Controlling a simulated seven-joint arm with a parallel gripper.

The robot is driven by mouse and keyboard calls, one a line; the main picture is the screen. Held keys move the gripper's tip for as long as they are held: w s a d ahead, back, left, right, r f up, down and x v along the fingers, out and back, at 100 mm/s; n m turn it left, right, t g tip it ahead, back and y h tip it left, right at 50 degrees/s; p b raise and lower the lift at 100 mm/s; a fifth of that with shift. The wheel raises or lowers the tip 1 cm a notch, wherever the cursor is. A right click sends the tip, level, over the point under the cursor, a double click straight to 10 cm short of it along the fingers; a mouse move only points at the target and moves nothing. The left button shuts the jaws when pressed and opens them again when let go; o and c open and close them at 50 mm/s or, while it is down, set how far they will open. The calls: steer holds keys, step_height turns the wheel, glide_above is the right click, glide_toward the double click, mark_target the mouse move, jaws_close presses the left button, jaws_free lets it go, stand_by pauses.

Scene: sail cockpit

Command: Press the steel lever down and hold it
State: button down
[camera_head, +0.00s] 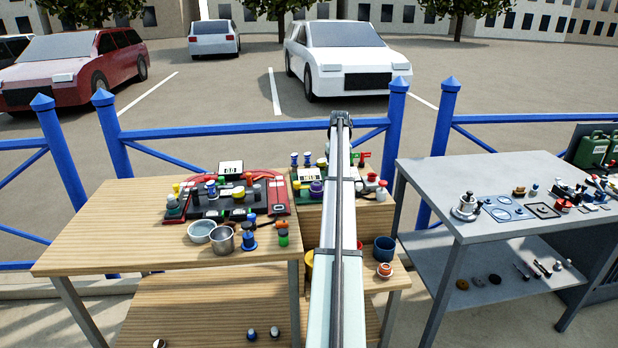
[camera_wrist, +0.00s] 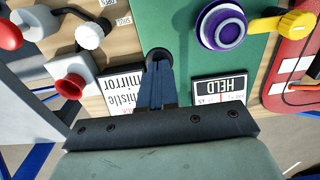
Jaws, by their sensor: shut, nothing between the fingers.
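My gripper (camera_wrist: 157,68) is shut and empty in the wrist view, its blue fingers held together. Its tips are over or against a dark round piece (camera_wrist: 157,54) at the left edge of a green board (camera_wrist: 150,20). The fingers cover part of this piece, and I cannot tell whether it is the end of the steel lever. No other part is clearly a steel lever. A small display (camera_wrist: 222,89) right of the fingers reads "HELD". In the head view my arm hides the gripper and the spot beneath it.
A purple and white knob (camera_wrist: 222,26), a yellow handle (camera_wrist: 285,24), a white knob (camera_wrist: 90,36) and a red knob (camera_wrist: 72,86) stand around the fingers. A label card (camera_wrist: 122,90) lies beside them. A grey table (camera_head: 440,185) stands to the right.

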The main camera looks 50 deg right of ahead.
step_height(320, 180, up, 9)
steer(key=shift+f, duration=0.15)
stand_by(0.9)
stand_by(0.5)
